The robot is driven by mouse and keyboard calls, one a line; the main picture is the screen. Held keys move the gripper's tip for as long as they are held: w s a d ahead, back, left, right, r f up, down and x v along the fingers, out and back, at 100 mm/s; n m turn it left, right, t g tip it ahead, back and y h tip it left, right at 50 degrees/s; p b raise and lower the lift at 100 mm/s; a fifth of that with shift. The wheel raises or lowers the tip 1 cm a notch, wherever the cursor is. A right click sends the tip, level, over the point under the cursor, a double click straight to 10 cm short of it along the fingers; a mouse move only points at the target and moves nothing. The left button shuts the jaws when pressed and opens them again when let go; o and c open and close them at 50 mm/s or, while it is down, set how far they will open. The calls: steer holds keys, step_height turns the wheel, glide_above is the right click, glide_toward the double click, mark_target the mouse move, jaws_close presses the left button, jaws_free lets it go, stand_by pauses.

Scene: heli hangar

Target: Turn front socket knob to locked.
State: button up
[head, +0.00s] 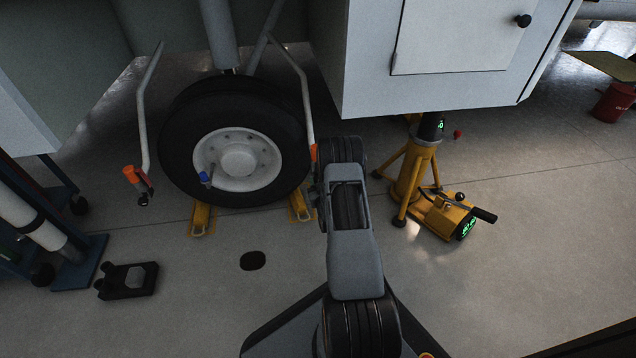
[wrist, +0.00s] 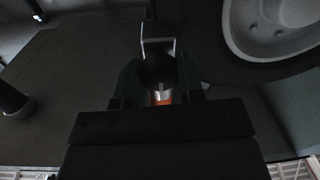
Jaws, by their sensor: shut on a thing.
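In the wrist view my gripper (wrist: 160,78) is shut on a small knob (wrist: 161,97) with a silver band and an orange part, seen low between the dark fingers. A pale metal bracket (wrist: 158,42) shows just past the fingertips. In the head view an orange end piece (head: 313,152) on the right-hand bent bar shows beside my arm, which hides most of the gripper and the knob. Another bent bar with an orange end (head: 130,174) hangs left of the wheel. I cannot read any lock marking or the knob's angle.
The large black wheel (head: 240,109) stands close left of my arm between yellow chocks (head: 201,220). A white box-like body (head: 435,60) overhangs behind. A yellow jack (head: 415,180) stands at right. A black block (head: 128,281) lies on the floor at left. The front right floor is clear.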

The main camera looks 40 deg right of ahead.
steer(key=shift+a, duration=0.1)
steer(key=m, duration=0.8)
steer(key=shift+m, duration=0.4)
steer(key=m, duration=0.4)
steer(key=shift+m+h, duration=0.3)
steer(key=shift+w+m, duration=0.1)
steer(key=shift+m, duration=2.3)
steer(key=shift+a, duration=0.1)
